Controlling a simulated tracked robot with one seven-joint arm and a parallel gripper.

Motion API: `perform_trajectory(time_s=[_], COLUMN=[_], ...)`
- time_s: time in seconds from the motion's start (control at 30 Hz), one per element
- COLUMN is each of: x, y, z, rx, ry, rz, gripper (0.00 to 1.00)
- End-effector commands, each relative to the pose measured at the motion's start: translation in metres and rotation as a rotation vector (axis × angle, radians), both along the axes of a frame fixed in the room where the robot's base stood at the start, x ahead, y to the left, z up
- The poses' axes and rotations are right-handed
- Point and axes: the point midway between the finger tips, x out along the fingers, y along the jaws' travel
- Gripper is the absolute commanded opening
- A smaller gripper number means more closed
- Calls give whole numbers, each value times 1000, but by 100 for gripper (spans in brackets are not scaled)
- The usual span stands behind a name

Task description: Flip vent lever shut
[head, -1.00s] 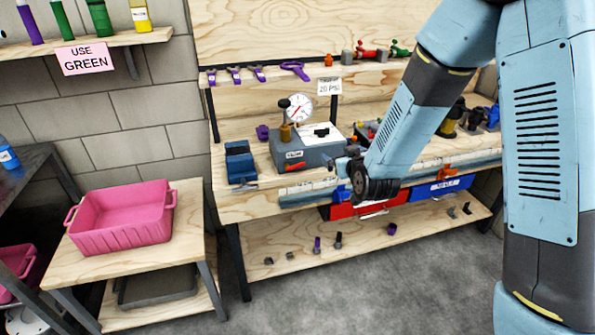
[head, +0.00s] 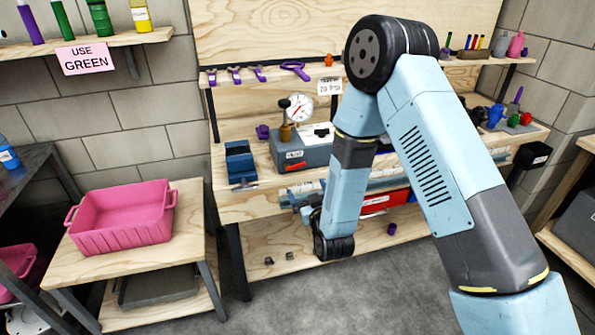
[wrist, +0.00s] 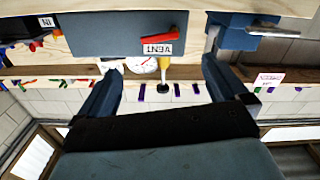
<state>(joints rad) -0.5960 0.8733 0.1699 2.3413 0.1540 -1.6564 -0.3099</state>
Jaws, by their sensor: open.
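The vent lever is a small red handle on the front of a grey box (head: 312,157) on the workbench. In the upside-down wrist view the red lever (wrist: 168,39) lies roughly level beside the VENT label (wrist: 157,50). The lever also shows small in the head view (head: 298,166). My gripper (wrist: 163,66) is open and empty, its two fingers framing the lever and label in the picture with no visible contact. In the head view my gripper (head: 303,207) is low in front of the bench edge, below the box, partly hidden by my wrist.
A pressure gauge (head: 300,108) and a brass-coloured knob (head: 285,133) stand on the box. A blue vise-like block (head: 240,162) is to its left. A red bin (head: 385,202) hangs under the bench edge. A pink tub (head: 122,218) stands on the low table.

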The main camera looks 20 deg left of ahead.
Motion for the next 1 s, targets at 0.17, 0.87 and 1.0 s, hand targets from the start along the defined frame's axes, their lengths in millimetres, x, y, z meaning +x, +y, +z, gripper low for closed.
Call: perform_trajectory(time_s=[0.17, 0.87, 1.0], x=[28, 98, 99], y=[16, 59, 59], z=[1, 0, 0], rx=[1, 0, 0], ry=[-2, 0, 1], rz=[-2, -1, -1], gripper=[100, 100, 100])
